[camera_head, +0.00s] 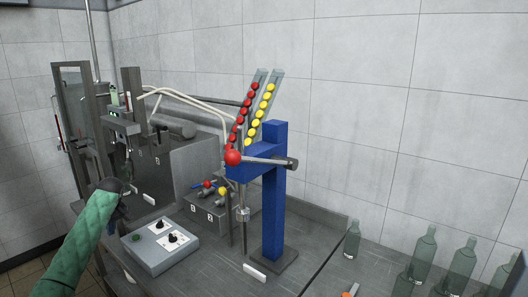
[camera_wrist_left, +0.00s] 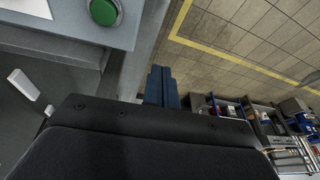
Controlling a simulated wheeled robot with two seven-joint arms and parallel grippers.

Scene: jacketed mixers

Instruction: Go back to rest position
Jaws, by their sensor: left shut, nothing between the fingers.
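My left arm with its green sleeve comes in from the left in the head view. The dark left gripper (camera_head: 114,189) is at its end, above the left edge of the bench and beside the control box (camera_head: 160,262). In the left wrist view its blue fingers (camera_wrist_left: 163,88) are together, with nothing between them. The fingers are hard to make out in the head view. My right gripper is not in view.
A green button (camera_wrist_left: 104,11) is close by in the left wrist view. A blue press stand (camera_head: 274,200) with a red-knobbed lever stands mid-bench, before chutes of red and yellow balls. Glass bottles (camera_head: 424,250) stand at right. Tiled floor (camera_wrist_left: 240,35) lies beyond the bench.

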